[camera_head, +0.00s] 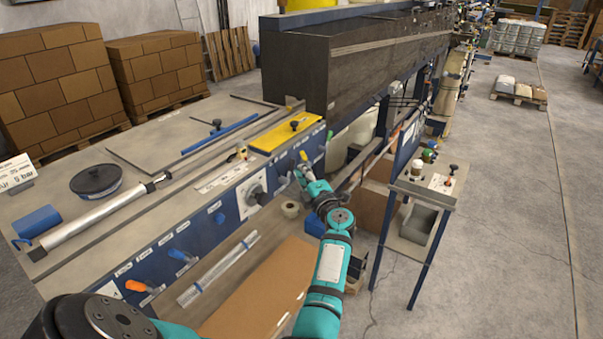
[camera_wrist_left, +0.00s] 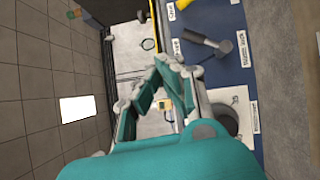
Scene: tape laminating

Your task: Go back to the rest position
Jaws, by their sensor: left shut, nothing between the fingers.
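My left gripper (camera_head: 303,170) is at the end of my teal arm in the head view, close in front of the blue control panel (camera_head: 205,222) of the long machine. In the left wrist view its teal and grey fingers (camera_wrist_left: 160,64) come together at the tips, shut with nothing between them. A grey lever or knob (camera_wrist_left: 212,43) on the panel shows beside the fingers in that view. Whether the gripper touches the panel cannot be told. My right gripper is not in view.
A yellow plate (camera_head: 287,136) lies on the machine top by the gripper. A small stand (camera_head: 428,190) is to the right of my arm.

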